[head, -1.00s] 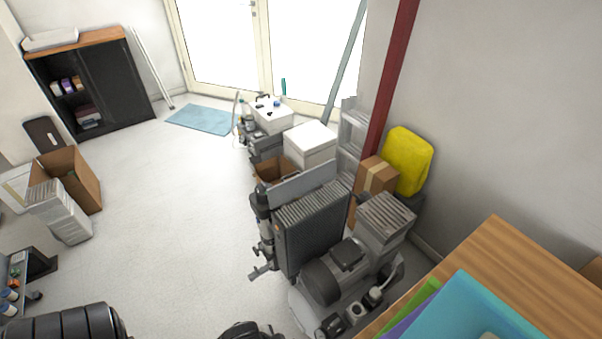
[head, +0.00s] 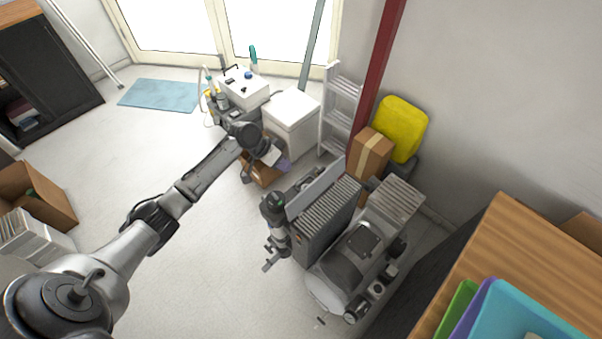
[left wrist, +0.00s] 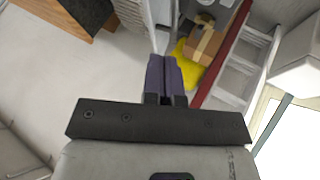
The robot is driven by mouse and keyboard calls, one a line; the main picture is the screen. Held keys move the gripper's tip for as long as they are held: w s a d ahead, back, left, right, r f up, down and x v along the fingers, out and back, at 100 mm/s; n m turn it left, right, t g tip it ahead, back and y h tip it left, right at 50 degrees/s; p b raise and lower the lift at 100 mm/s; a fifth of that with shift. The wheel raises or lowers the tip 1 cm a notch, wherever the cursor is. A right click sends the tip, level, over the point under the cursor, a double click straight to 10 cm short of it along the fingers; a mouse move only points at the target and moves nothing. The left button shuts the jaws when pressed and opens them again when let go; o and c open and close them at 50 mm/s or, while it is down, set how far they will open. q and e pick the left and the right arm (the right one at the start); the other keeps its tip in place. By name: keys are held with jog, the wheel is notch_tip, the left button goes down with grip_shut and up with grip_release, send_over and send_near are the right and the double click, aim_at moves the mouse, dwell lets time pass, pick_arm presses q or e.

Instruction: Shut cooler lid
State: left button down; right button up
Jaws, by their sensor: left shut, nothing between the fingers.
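A white box that looks like the cooler (head: 290,132) stands on the floor in the head view, between the ladder and a second white box. Its flat white lid (head: 294,106) lies over the top; I cannot tell whether it is fully shut. A white box, probably the same one, is cut off at the right edge of the left wrist view (left wrist: 298,62). My left gripper (head: 284,164) is just in front of the cooler, apart from it as far as I can see. Its purple fingers (left wrist: 165,74) are together and empty. My right gripper is out of view.
A second white box (head: 240,98) with small items on top stands left of the cooler. A grey ladder (head: 340,108) and a red post stand to its right. An open cardboard box (head: 262,176) lies under my left gripper. A compressor (head: 345,250) stands nearer.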

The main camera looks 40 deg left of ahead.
aim_at(314, 184)
pick_arm(q)
jog(key=b+x, duration=0.1)
jog(key=x, duration=0.8)
jog(key=shift+w+f, duration=0.2)
jog(key=shift+w, duration=0.1)
jog(key=shift+d, duration=0.15)
